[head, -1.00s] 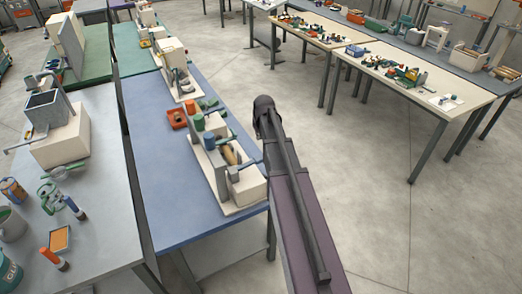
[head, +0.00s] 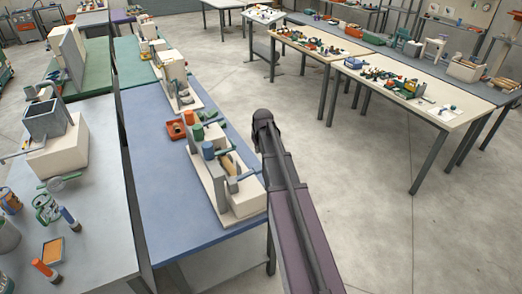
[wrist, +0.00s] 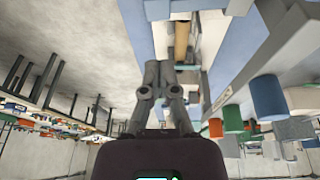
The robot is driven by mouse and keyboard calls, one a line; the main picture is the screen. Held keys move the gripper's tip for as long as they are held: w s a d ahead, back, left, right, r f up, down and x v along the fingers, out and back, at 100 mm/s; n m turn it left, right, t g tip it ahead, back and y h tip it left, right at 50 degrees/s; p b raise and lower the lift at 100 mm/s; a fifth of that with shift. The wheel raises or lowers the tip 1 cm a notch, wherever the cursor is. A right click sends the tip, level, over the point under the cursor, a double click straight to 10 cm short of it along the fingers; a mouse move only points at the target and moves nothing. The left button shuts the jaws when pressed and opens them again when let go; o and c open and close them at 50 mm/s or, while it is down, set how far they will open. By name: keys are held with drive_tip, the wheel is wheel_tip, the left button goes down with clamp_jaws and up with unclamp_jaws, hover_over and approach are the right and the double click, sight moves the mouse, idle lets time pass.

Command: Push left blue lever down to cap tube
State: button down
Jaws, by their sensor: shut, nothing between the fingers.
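The spiral winder (head: 216,196) stands on the blue-topped table, with a pale base, a blue cylinder (head: 208,151) and a tan tube (head: 228,163). Blue-grey bars (head: 243,178) reach across its near end. I cannot tell which part is the left blue lever or whether it is raised. In the wrist view, the tan tube (wrist: 181,40) lies beyond and slightly right of my gripper (wrist: 158,72). The blue cylinder (wrist: 268,97) is farther right. My gripper is shut and empty, with no clear contact with the winder. In the head view I cannot make the gripper out.
The blue table (head: 160,205) has bare top left of the winder. An orange-red tray (head: 175,130) sits behind it. A grey table (head: 105,235) with cans and tools stands at the left. Open floor (head: 345,200) lies to the right, before tables of small parts (head: 440,105).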

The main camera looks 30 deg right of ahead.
drive_tip(key=b, duration=0.7)
hover_over(257, 168)
drive_tip(key=shift+s+a+f, duration=0.1)
drive_tip(key=shift+s+f, duration=0.05)
drive_tip(key=shift+f, duration=1.75)
drive_tip(key=shift+s+f, duration=0.15)
drive_tip(key=shift+f, duration=1.75)
drive_tip(key=shift+d+f+b, duration=0.2)
drive_tip(key=shift+f+b, duration=1.45)
drive_tip(key=shift+a+f, duration=0.15)
